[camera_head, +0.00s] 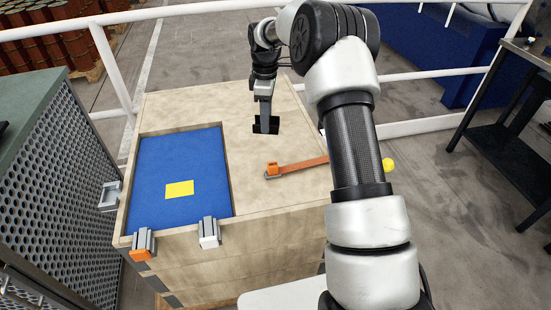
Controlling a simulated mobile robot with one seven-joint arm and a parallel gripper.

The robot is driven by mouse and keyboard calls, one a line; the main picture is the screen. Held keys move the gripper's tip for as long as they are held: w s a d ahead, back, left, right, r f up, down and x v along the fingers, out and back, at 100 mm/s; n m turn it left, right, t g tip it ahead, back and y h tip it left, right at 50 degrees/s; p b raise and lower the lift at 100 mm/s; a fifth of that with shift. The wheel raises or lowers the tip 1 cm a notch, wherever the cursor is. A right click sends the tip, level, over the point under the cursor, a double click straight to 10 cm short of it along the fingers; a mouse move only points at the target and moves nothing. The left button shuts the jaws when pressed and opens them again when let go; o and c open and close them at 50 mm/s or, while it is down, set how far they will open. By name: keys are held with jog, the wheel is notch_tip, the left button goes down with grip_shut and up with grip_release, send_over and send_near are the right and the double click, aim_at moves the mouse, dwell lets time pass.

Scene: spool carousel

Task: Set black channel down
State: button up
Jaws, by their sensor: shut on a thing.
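The black channel (257,128) is a small dark piece at the tips of my gripper (266,124). My gripper points down and is shut on the channel, over the back middle of the wooden crate top (215,105). The channel is partly hidden by the fingers. I cannot tell whether it touches the wood or hangs just above it. A blue recessed panel (150,170) with a yellow square (179,189) on it lies to the left of my gripper.
An orange strap with a buckle (300,166) lies on the wood in front of my gripper. Clamps (209,233) sit on the crate's front edge. A white railing (190,10) runs behind. A perforated cabinet (55,170) stands left. Bare wood surrounds my gripper.

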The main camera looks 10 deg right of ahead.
jog(key=w+n, duration=0.1)
jog(key=w+f+n, duration=0.1)
jog(key=n, duration=0.1)
jog(key=shift+a+f+n+b, duration=0.15)
jog(key=shift+f+n+b, duration=0.15)
jog(key=shift+b, duration=0.05)
notch_tip(320, 180, down, 10)
jog(key=shift+w+r+b, duration=0.1)
jog(key=shift+r+b, duration=0.05)
jog(key=shift+b, duration=0.5)
jog(key=shift+f, duration=0.2)
jog(key=o, duration=1)
jog(key=shift+o, duration=0.2)
jog(key=shift+r, duration=0.1)
